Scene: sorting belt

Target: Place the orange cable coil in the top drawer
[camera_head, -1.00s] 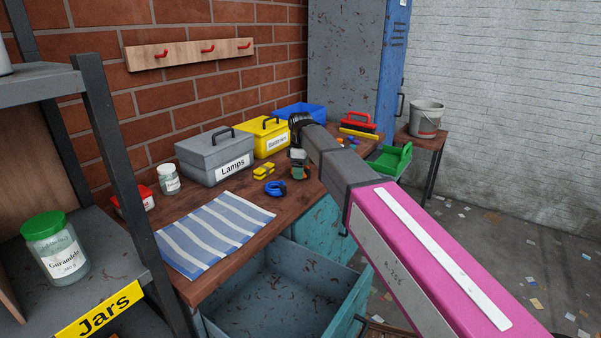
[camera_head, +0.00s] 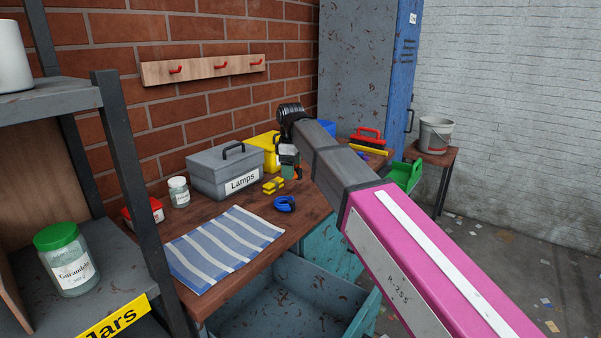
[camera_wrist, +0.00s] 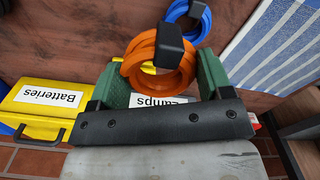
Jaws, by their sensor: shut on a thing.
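The orange cable coil (camera_wrist: 160,60) is held between the green fingers of my gripper (camera_wrist: 163,80) in the wrist view. In the head view my gripper (camera_head: 289,165) is above the workbench, and only a small orange part of the coil (camera_head: 298,173) shows beside its fingers; the rest is hidden. An open teal drawer (camera_head: 285,300) juts out from under the bench's front edge. Its visible floor looks empty, and its near part is cut off by the frame. My gripper is behind and above the drawer, apart from it.
A blue cable coil (camera_head: 285,204) and a yellow object (camera_head: 273,186) lie on the bench (camera_head: 205,220). A grey Lamps box (camera_head: 225,172) and a yellow Batteries box (camera_wrist: 45,105) stand behind. A striped cloth (camera_head: 225,246) covers the bench front. A jar shelf (camera_head: 130,230) stands at left.

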